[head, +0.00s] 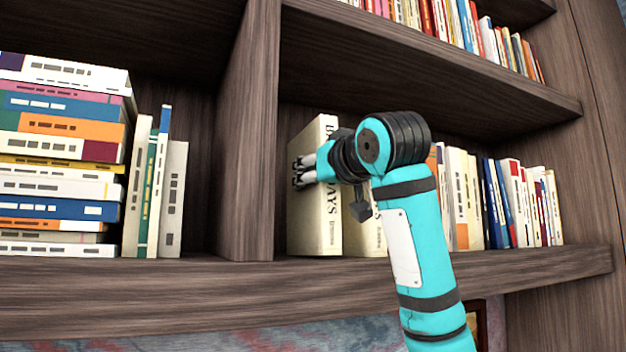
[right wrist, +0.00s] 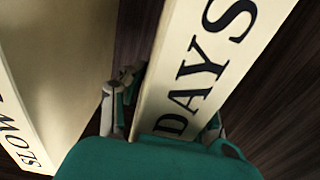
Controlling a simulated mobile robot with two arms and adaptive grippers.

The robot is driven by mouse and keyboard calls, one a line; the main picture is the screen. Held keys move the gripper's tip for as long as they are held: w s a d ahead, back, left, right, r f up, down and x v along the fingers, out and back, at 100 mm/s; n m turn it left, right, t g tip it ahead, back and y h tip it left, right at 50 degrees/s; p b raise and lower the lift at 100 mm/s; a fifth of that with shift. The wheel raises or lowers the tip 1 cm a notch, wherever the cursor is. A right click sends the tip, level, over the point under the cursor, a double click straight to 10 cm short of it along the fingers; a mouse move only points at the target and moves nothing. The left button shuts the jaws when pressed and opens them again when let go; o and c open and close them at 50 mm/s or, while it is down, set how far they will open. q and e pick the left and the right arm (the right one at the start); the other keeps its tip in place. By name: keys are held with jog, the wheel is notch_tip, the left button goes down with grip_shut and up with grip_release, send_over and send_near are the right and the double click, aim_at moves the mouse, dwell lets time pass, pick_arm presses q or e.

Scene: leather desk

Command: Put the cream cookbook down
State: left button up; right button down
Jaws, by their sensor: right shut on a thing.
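The cream cookbook (head: 329,225) stands upright in the right compartment of the middle shelf, close to the wooden divider. Its spine, with dark letters ending in "DAYS", faces out. Its lower end is at shelf level; I cannot tell whether it bears on the board. My right gripper (head: 303,172) is shut on it at mid-height, partly covering the spine. In the right wrist view the cookbook (right wrist: 205,60) lies between the two fingers of my right gripper (right wrist: 165,115). My left gripper is not in view.
A second cream book (head: 364,240) stands just right of the cookbook, partly behind my arm; more books (head: 500,205) continue rightwards. The divider (head: 248,150) is close on the left. Beyond it are a stack of books (head: 65,155) and several upright ones. A shelf (head: 430,70) runs above.

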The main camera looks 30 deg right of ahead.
jog(key=shift+f, duration=0.1)
jog(key=c, duration=1.4)
grip_release()
jog(key=shift+f, duration=0.1)
jog(key=o, duration=0.4)
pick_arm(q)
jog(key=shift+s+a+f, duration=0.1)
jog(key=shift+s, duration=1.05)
pick_arm(e)
jog(key=shift+o, duration=0.2)
pick_arm(q)
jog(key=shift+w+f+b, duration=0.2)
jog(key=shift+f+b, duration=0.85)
jog(key=shift+b, duration=0.05)
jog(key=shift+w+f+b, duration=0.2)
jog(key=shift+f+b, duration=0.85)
pick_arm(e)
jog(key=s, duration=1.2)
jog(key=shift+a, duration=0.35)
